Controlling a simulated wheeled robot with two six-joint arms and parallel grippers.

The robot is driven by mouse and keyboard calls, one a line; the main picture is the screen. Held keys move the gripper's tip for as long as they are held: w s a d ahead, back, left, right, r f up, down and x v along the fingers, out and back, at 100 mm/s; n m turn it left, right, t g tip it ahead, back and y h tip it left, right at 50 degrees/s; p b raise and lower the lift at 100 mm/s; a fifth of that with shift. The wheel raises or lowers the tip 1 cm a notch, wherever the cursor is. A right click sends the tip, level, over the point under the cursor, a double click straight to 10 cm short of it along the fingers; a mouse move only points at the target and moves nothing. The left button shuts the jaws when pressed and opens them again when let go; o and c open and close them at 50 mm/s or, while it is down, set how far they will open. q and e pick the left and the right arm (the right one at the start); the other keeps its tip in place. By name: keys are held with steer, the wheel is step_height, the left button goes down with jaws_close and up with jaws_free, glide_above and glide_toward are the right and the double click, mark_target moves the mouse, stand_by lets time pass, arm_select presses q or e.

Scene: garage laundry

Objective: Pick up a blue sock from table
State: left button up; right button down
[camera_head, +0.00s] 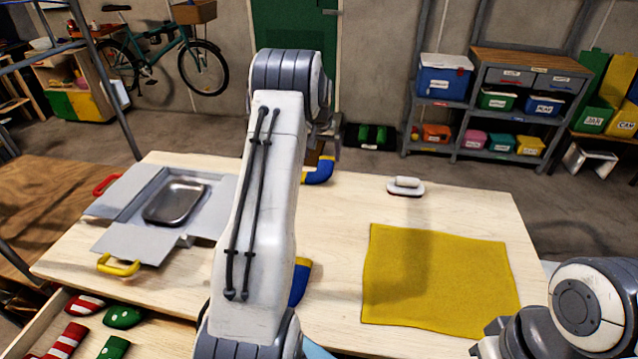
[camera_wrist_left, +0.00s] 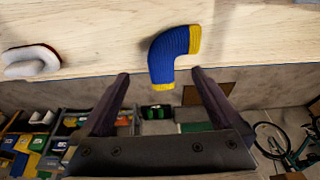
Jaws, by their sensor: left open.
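A blue sock with yellow ends (camera_head: 319,171) lies on the far edge area of the wooden table (camera_head: 460,205), partly hidden by my left arm. The left wrist view shows this sock (camera_wrist_left: 172,55) bent, its lower end between the fingertips. My left gripper (camera_wrist_left: 160,74) is open and empty; I cannot tell its height above the sock. In the head view the left gripper (camera_head: 325,143) is mostly hidden behind its arm. A second blue sock (camera_head: 301,283) lies nearer, largely covered by my arm. My right gripper (camera_head: 488,342) is at the lower right, its jaws unclear.
A yellow cloth (camera_head: 435,277) lies on the table's right half. A white-handled brush-like object (camera_head: 406,187) sits behind it. A grey open box with a metal tray (camera_head: 175,203) is at left. A drawer (camera_head: 60,305) below holds red-and-white and green socks.

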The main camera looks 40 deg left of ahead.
mark_target(324, 168)
arm_select(q)
steer(key=shift+w+a+f+t, duration=0.2)
steer(key=shift+w+t, duration=0.2)
steer(key=shift+w, duration=0.2)
steer(key=shift+w+a+f, duration=0.15)
steer(key=shift+w, duration=0.15)
steer(key=x, duration=0.4)
steer(key=shift+w+a+p, duration=0.1)
steer(key=shift+p, duration=0.3)
steer(key=p+x, duration=0.1)
steer(key=x, duration=0.2)
steer(key=shift+w+a+f+p, duration=0.1)
steer(key=shift+a+f+p, duration=0.1)
steer(key=shift+f+p, duration=0.15)
steer(key=shift+w+a+f, duration=0.1)
steer(key=shift+w+f, duration=0.2)
steer(key=shift+f, duration=0.35)
steer(key=c, duration=1.4)
arm_select(e)
steer(key=shift+r, duration=0.7)
arm_select(q)
steer(key=shift+r, duration=0.1)
